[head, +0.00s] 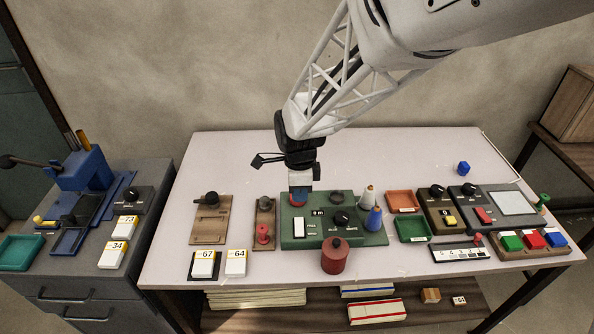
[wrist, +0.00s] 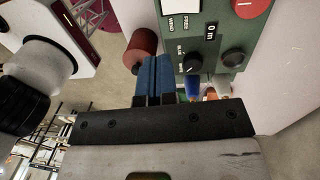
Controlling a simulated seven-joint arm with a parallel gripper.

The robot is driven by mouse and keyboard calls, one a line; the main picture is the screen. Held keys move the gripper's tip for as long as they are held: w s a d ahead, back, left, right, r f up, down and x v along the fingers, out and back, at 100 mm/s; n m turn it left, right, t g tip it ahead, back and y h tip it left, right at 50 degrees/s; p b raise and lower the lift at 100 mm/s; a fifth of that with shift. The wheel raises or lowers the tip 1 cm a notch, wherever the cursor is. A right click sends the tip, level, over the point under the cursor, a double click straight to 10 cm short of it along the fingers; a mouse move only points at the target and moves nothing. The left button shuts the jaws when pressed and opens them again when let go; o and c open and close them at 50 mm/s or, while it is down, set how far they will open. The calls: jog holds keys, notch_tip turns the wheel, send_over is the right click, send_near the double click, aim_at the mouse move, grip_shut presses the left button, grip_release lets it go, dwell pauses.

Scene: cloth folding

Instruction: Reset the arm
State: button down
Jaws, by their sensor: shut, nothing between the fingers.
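My gripper (head: 301,184) points down over the left part of the green control panel (head: 290,239) on the table. Its fingertips are just above or touching a red button (head: 298,200); I cannot tell which. In the wrist view the blue fingers (wrist: 153,75) are closed together with nothing between them. The green panel (wrist: 228,38) and a red button (wrist: 250,5) also show there. The panel carries a white switch (head: 298,227), a black knob (head: 341,220) and a small display. My white lattice arm reaches in from the upper right.
A dark red cylinder (head: 335,258) stands at the panel's front edge. A blue cone (head: 374,220) and a pale cone (head: 368,196) stand to its right, near red (head: 402,199) and green (head: 411,240) trays. The table's back left (head: 225,155) is clear.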

jog(key=shift+r, duration=0.2)
dwell(0.4)
jog(key=s+d+r+n+t, duration=0.1)
jog(key=s+d+r+n, duration=0.6)
jog(key=s+r+n, duration=0.1)
jog(key=s+d+r+n+t, duration=0.2)
jog(key=s+d+r+n, duration=0.6)
jog(key=s, duration=0.5)
jog(key=shift+d+n+t, duration=0.25)
jog(key=shift+n+t, duration=0.05)
jog(key=shift+n, duration=0.6)
jog(key=c, duration=1.8)
grip_release()
